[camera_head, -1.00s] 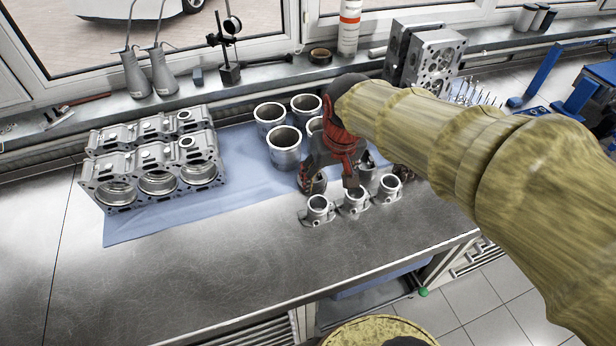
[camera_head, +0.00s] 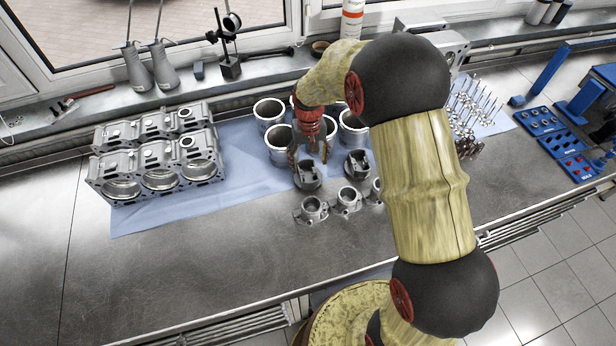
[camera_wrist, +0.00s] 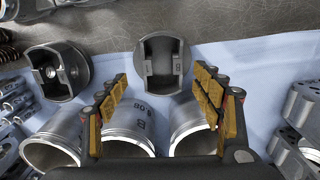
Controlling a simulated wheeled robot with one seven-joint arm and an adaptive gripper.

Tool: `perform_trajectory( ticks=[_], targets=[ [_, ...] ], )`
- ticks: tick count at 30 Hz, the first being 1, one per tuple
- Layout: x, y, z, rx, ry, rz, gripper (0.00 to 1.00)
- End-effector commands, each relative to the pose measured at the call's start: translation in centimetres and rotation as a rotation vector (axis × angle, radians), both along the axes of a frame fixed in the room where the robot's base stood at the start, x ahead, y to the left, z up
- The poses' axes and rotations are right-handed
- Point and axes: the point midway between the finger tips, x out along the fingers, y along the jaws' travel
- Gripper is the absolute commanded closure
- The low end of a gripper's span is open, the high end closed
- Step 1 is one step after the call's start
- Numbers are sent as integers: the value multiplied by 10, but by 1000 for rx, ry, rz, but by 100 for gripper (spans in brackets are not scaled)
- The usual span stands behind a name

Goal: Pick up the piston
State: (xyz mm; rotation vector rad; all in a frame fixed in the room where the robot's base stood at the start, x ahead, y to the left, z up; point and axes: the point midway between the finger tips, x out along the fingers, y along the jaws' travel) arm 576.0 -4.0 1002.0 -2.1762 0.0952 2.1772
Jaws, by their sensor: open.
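In the head view a grey piston (camera_head: 307,176) lies on the blue cloth in front of the cylinder liners. My gripper (camera_head: 309,158) is just above it, pointing down. In the wrist view this piston (camera_wrist: 163,62) appears ahead of and between my two open fingers (camera_wrist: 166,115), apart from them. A second piston (camera_head: 357,163) lies to its right in the head view; it also shows at the left of the wrist view (camera_wrist: 57,72). My gripper holds nothing.
Metal cylinder liners (camera_head: 279,146) stand close behind the piston. Small round-bored housings (camera_head: 312,209) sit in front of it on the bench. An engine block (camera_head: 157,170) stands at the left. The bench front (camera_head: 190,265) is clear.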

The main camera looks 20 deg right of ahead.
Motion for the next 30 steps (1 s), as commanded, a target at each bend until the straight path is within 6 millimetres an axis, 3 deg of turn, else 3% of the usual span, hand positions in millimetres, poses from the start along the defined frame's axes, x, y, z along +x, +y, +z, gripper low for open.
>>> perform_trajectory(
  ticks=[12,19,30],
  targets=[
    [-6,4,-48,0,2,0,33],
    [-5,4,-48,0,0,0,34],
    [-5,4,-48,0,0,0,55]
  ],
)
